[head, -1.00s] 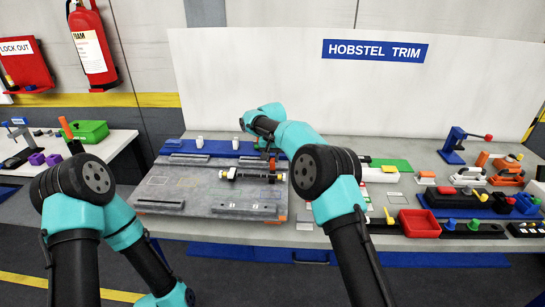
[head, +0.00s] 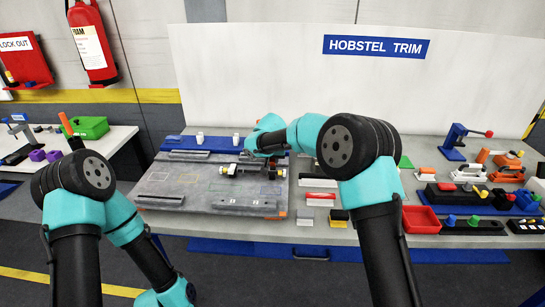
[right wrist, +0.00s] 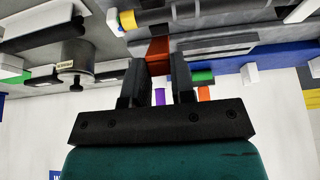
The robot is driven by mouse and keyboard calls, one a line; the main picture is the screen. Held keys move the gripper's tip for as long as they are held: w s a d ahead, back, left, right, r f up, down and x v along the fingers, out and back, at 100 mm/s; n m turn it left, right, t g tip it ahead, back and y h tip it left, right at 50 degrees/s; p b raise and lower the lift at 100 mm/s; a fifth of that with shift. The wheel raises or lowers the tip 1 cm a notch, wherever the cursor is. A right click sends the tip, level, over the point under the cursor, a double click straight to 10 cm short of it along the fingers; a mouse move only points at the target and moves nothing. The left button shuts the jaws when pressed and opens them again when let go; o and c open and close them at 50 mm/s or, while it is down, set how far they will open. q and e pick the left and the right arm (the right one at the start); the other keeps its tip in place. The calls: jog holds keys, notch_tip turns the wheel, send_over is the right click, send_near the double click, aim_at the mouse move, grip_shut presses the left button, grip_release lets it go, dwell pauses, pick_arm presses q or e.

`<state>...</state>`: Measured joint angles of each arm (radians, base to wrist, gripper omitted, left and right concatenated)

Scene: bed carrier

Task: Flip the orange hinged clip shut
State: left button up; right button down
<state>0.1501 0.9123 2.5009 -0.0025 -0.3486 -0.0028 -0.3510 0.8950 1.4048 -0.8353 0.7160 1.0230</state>
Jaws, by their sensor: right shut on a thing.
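The orange hinged clip shows in the right wrist view as an orange-red piece (right wrist: 158,48) between the fingertips of my right gripper (right wrist: 158,65). My right gripper is shut on it. A dark cylindrical part with a yellow ring (right wrist: 127,20) lies just beyond the clip. In the head view the same dark part (head: 236,170) lies on the grey plate (head: 170,187), with my right gripper (head: 250,163) over its right end. The clip is mostly hidden there behind the gripper, and I cannot tell its hinge angle.
A blue strip with white pegs (head: 215,144) runs along the plate's back. Slotted grey bars (head: 245,203) lie along its front. A red tray (head: 420,220) and several clamps and blocks stand to the right. The plate's left half is mostly clear.

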jog(key=shift+s+f+t, duration=0.2)
jog(key=shift+s+t, duration=0.2)
jog(key=shift+t, duration=0.4)
jog(key=shift+s+a+t, duration=0.1)
jog(key=shift+s+t, duration=0.05)
jog(key=shift+t, duration=0.15)
jog(key=c, duration=1)
grip_release()
jog(key=shift+f, duration=0.1)
jog(key=shift+o, duration=0.2)
jog(key=v, duration=1.7)
jog(key=shift+a+r, duration=0.25)
jog(key=shift+a, duration=0.05)
